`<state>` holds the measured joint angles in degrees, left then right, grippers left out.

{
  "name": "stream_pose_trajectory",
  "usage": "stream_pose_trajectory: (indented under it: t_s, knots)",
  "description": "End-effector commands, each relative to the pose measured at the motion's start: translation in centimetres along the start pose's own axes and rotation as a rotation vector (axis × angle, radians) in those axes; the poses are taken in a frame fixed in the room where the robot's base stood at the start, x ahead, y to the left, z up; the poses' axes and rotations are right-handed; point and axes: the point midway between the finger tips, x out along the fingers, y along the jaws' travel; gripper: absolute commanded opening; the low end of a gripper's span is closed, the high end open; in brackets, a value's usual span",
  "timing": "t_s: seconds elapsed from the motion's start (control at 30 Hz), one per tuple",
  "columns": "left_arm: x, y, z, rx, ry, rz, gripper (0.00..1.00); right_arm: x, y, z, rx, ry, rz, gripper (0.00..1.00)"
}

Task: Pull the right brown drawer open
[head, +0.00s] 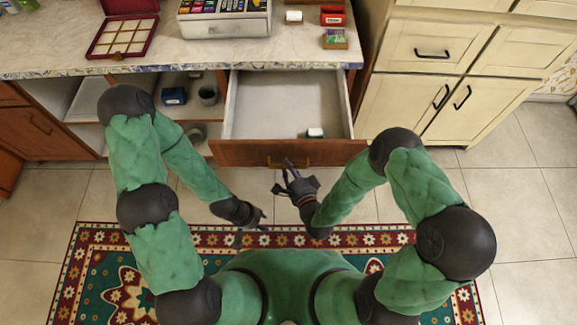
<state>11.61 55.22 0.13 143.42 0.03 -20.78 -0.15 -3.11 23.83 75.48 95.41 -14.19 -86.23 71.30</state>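The right brown drawer (230,153) stands pulled out from the counter, its pale inside showing. The drawer's bar handle (300,163) is on the brown front, partly covered by my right gripper. My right gripper (281,175) is just in front of the handle with its fingers spread. One finger reaches up to the handle; I cannot tell whether it touches. My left gripper (264,220) is lower, over the rug, apart from the drawer, and looks open and empty.
Above the drawer, the countertop (300,52) holds a box of packets (225,22), an open red box (122,38) and small tins. Open shelves to the left hold a blue box (174,96) and a dark cup (208,95). Cream cabinets (425,50) stand right. A patterned rug (90,265) covers the floor.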

Motion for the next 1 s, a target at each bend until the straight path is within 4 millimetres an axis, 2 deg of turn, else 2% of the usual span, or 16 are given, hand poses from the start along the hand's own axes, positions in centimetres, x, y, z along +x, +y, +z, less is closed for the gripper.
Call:
stream_pose_trajectory:
  t_s: [0.03,0.1,0.4,0.53,0.67,1.0]
  knots:
    - [0.0,0.0,0.0,0.0,0.0,0.0,0.4,0.0,0.1,0.0,0.001,0.0,0.003,0.29]
    - [0.0,0.0,0.0,0.0,0.0,0.0,0.4,0.0,0.1,0.0,0.001,0.0,0.003,0.44]
    - [0.0,0.0,0.0,0.0,0.0,0.0,0.4,0.0,0.0,0.0,0.001,0.0,0.001,0.44]
    - [0.0,0.0,0.0,0.0,0.0,0.0,0.4,-0.7,0.1,0.0,0.001,0.0,0.002,0.44]
    - [0.0,0.0,0.0,0.0,0.0,0.0,0.4,-2.6,0.1,-0.1,0.003,0.002,0.004,0.44]
    - [0.0,0.0,0.0,0.0,0.0,0.0,0.4,-9.2,0.1,-0.2,0.004,0.005,0.004,0.44]
